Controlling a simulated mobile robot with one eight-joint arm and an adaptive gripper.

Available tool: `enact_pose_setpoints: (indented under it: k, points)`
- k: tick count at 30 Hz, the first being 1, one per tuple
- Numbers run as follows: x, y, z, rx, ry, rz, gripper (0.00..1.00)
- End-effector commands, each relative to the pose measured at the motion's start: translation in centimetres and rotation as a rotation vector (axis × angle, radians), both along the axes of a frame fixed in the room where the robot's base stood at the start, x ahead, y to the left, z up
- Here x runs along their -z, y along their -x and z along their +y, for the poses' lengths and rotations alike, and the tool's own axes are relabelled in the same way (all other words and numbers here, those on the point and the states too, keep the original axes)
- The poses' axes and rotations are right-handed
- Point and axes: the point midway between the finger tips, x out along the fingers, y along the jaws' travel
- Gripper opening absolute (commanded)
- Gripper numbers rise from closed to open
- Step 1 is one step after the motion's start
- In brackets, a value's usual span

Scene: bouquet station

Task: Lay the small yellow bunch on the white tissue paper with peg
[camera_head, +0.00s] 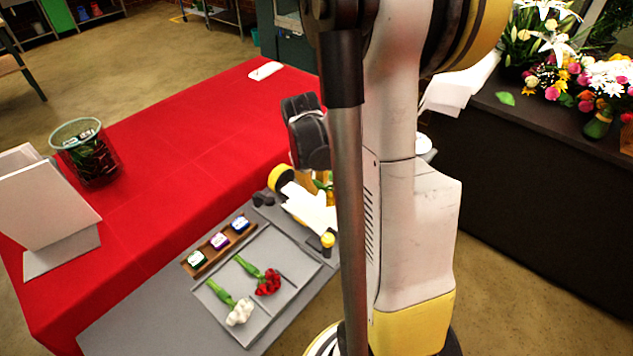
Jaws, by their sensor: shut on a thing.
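My gripper (318,180) hangs below its dark wrist, right of the table's middle, and my own arm hides much of it. A bit of green and yellow shows at its fingers, which I take as the small yellow bunch (327,185); its head and stem cannot be told apart. A white, pointed shape, apparently the white tissue paper (308,208), shows just below the gripper. Whether the bunch touches it is hidden. A small yellow and dark item stands at its lower end; I cannot tell whether it is the peg.
A grey divided tray (262,318) holds a red bunch (268,283) and a white bunch (240,312). A wooden holder (210,252) with three small packs is beside it. A glass vase (88,155) and white stand (45,205) are left. The red tabletop (200,140) is mostly clear.

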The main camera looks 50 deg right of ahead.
Motion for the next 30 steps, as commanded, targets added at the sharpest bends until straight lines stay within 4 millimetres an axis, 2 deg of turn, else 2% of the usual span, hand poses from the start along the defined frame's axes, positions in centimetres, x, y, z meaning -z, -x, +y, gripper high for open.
enact_pose_setpoints:
  k: [1, 9, 15, 30]
  points:
    - [0.9, 0.0, 0.0, 0.000, 0.000, 0.000, 0.00]
    - [4.0, 0.0, 0.0, 0.001, 0.000, 0.000, 0.00]
    - [5.6, 0.0, 0.0, 0.001, 0.000, 0.000, 0.00]
    - [5.8, 0.0, 0.0, 0.001, 0.000, 0.000, 0.00]
